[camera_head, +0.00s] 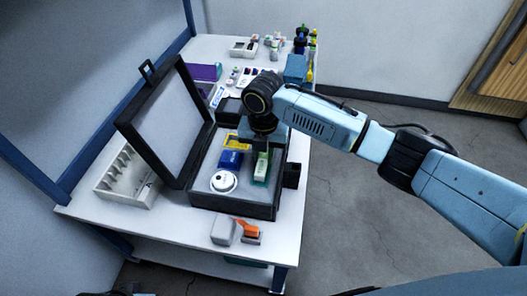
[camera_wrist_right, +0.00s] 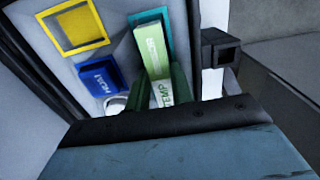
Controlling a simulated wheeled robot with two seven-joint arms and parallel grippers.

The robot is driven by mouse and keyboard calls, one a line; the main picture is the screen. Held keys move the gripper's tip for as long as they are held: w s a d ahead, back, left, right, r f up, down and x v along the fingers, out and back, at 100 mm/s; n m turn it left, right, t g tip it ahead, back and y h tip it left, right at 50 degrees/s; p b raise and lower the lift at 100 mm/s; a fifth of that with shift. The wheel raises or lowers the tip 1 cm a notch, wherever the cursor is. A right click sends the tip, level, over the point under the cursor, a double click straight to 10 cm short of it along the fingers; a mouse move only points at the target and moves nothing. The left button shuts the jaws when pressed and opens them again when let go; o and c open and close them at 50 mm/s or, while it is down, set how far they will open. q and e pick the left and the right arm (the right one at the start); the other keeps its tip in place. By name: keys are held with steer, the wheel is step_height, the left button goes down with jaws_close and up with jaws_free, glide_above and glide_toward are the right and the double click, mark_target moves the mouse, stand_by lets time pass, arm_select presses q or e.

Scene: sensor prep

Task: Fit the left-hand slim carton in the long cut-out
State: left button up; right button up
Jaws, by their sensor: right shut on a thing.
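The slim carton (camera_wrist_right: 153,48) is pale green and white with lettering on it. My right gripper (camera_head: 262,150) is shut on it, with a finger on each side in the right wrist view (camera_wrist_right: 162,92). The carton also shows below the gripper in the head view (camera_head: 261,166). The long cut-out has a teal rim (camera_wrist_right: 133,20) and lies in the foam of the open case. The carton overlaps this cut-out and hides much of it. I cannot tell whether the carton's lower end is inside it. My left gripper is not in view.
The black case (camera_head: 233,208) holds a yellow-rimmed square cut-out (camera_wrist_right: 70,28), a blue box (camera_wrist_right: 101,77) and a white round item (camera_head: 223,182). Its lid (camera_head: 168,120) stands open at the left. A pale slotted tray (camera_head: 128,180) is beyond the lid. An orange-and-grey item (camera_head: 249,230) lies in front.

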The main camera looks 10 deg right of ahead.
steer(key=shift+f+p, duration=0.3)
steer(key=shift+f, duration=0.05)
stand_by(0.8)
steer(key=shift+p, duration=0.5)
steer(key=shift+f+p, duration=0.6)
steer(key=shift+p, duration=0.05)
stand_by(2.0)
steer(key=o, duration=1)
steer(key=shift+c, duration=0.2)
steer(key=shift+o, duration=0.2)
steer(key=shift+s+a, duration=0.1)
steer(key=shift+a, duration=0.05)
steer(key=shift+o, duration=0.3)
